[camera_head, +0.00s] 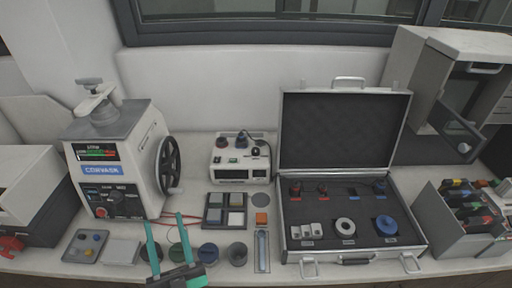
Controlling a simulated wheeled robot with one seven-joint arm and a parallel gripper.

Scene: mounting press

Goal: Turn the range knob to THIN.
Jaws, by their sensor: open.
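A white press-like machine (112,155) stands at the left. Its dark front panel (104,199) carries a round dark knob (115,197) and a red button (100,212); the small labels around them are unreadable. I cannot read THIN or a range label on either device. My gripper (166,220), with two teal fingers, is at the bottom, right of and in front of the machine. Its fingers are apart, with nothing visible held between them, and it appears clear of the knob.
A handwheel (168,165) sticks out from the machine's right side. Dark round pots (238,254) stand close to my gripper. An open metal case (345,262) with foam fills the centre right. A grey bin (463,235) of coloured items is at the right.

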